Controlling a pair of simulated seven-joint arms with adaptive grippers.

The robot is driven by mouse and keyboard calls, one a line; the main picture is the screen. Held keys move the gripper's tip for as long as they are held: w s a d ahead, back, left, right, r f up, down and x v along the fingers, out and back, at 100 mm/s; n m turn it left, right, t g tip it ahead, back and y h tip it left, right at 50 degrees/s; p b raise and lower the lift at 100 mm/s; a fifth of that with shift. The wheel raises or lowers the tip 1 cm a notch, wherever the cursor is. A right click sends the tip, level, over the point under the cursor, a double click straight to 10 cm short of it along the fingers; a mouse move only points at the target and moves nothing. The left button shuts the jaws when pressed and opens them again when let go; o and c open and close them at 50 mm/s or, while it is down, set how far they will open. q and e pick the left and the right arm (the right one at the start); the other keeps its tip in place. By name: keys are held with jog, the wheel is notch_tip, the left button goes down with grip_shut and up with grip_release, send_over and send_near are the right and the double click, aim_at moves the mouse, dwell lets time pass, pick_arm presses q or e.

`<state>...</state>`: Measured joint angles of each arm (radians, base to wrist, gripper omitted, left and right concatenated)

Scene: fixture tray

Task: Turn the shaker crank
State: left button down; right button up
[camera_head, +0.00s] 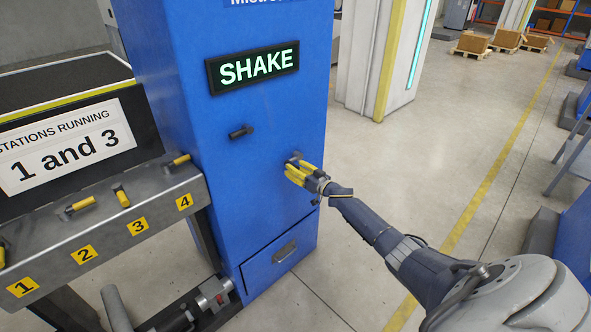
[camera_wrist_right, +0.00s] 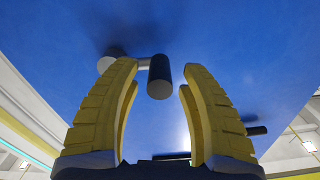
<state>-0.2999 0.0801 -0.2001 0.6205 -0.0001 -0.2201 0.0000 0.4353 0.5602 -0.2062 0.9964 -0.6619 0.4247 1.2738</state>
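The shaker crank shows in the right wrist view as a dark cylindrical handle (camera_wrist_right: 159,77) on a short arm from a pale round hub (camera_wrist_right: 112,56), against the blue machine front. My right gripper (camera_wrist_right: 157,72) is open, its yellow fingers on either side of the handle, with a visible gap to each. In the head view my right gripper (camera_head: 297,171) is at the right part of the blue machine (camera_head: 222,165), below the lit SHAKE display (camera_head: 253,68), and it hides most of the crank. My left gripper is not in view.
A dark peg (camera_head: 241,131) sticks out left of my right gripper. A drawer (camera_head: 280,258) is below. A grey panel (camera_head: 105,230) with yellow-handled levers, numbered 1 to 4, stands left beside a sign (camera_head: 68,145). The floor to the right is open.

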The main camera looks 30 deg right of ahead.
grip_shut()
jog(key=shift+a+f, duration=0.1)
dwell(0.4)
